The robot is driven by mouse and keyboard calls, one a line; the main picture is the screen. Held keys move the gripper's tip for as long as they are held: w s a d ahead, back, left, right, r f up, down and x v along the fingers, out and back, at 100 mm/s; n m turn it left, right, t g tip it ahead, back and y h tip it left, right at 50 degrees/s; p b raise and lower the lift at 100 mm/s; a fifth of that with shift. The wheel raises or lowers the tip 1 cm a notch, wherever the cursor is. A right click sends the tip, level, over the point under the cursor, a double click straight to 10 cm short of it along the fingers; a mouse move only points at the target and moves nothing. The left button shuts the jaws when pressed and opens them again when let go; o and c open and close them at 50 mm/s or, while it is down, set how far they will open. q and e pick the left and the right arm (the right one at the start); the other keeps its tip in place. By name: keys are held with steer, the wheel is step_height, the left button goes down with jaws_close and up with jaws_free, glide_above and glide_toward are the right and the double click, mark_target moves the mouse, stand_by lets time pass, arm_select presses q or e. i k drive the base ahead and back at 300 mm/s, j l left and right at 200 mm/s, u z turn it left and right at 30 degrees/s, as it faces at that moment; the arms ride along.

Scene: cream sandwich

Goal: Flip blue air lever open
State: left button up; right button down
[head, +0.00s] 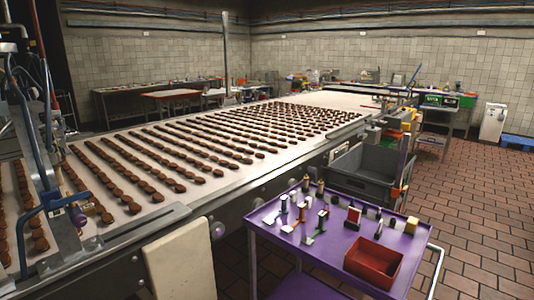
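A machine with blue tubes and blue bars stands at the left edge of the head view, over the near end of the conveyor. A bent blue bar (36,212) on it has the look of a handle or lever. I cannot tell for sure that this is the air lever, nor whether it is open or shut. Neither of my grippers is in view.
A long conveyor (270,166) carries rows of brown biscuits. A purple cart (390,232) with small tools and a red bin (373,262) stands at front right. A grey crate (365,172) is behind it. The tiled floor at right is free.

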mark_target(53, 205)
steer(key=j+u, duration=0.1)
steer(key=u, duration=0.3)
steer(key=j+u, duration=0.1)
steer(key=u, duration=0.3)
steer(key=j+u, duration=0.1)
steer(key=u, duration=0.3)
steer(key=k, duration=0.05)
